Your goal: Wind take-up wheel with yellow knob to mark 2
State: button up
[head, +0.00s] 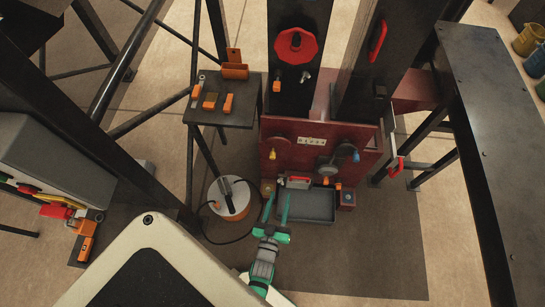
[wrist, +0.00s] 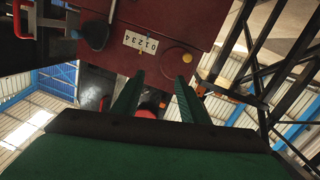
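The yellow knob (head: 272,154) sits on the left of the red machine front, on a dark red round wheel (head: 281,145) that hardly stands out. In the wrist view the yellow knob (wrist: 187,57) shows just beyond the right finger. The white number plate (head: 312,141) is right of the wheel. In the wrist view the plate (wrist: 141,42) appears upside down with digits 0 to 4; I cannot tell which mark is indicated. My green gripper (head: 277,208) is below and in front of the machine, fingers apart and empty. Its fingers (wrist: 158,96) point toward the red front without touching the knob.
A grey wheel with a blue knob (head: 355,156) is on the right of the front. A grey tray (head: 310,207) lies below, right of my gripper. A white-and-orange drum (head: 229,198) stands left. A small table (head: 238,113) holds orange items. Dark posts flank the machine.

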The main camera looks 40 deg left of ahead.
aim_at(272, 158)
jog(key=w+a+f+n+y, duration=0.1)
jog(key=w+a, duration=0.3)
jog(key=w+a+f, duration=0.1)
jog(key=w+a, duration=0.4)
jog(key=w+a+f+n+y, duration=0.1)
jog(key=w+a, duration=0.4)
jog(key=shift+f+n+g+y, duration=0.2)
jog(key=shift+n+g+y, duration=0.1)
grip_shut()
